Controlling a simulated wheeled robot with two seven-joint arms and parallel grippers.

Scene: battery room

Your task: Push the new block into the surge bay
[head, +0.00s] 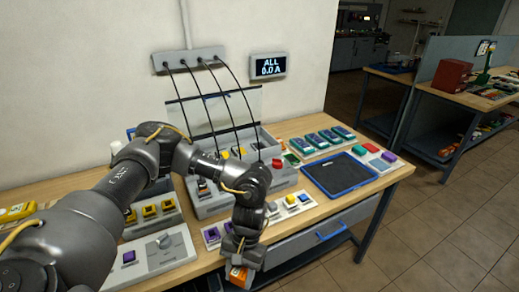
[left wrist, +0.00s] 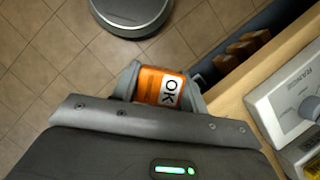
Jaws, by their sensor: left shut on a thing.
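My left gripper (head: 239,272) is shut on an orange block (head: 237,280) at the front edge of the bench, low in the head view. In the left wrist view the orange block (left wrist: 150,84) sits between the fingers, with a white OK label facing the camera. A grey bay housing (head: 213,206) with a raised clear lid stands against the wall, and several black cables run into it. My left arm hides part of it, and I cannot read which bay is the surge bay. The gripper is in front of the housing, apart from it. My right gripper is not in view.
A wall display (head: 268,65) reads ALL 0.0 A. A grey tester (head: 150,262) with a knob stands left of the gripper. A drawer with a blue handle (head: 332,230) is below.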

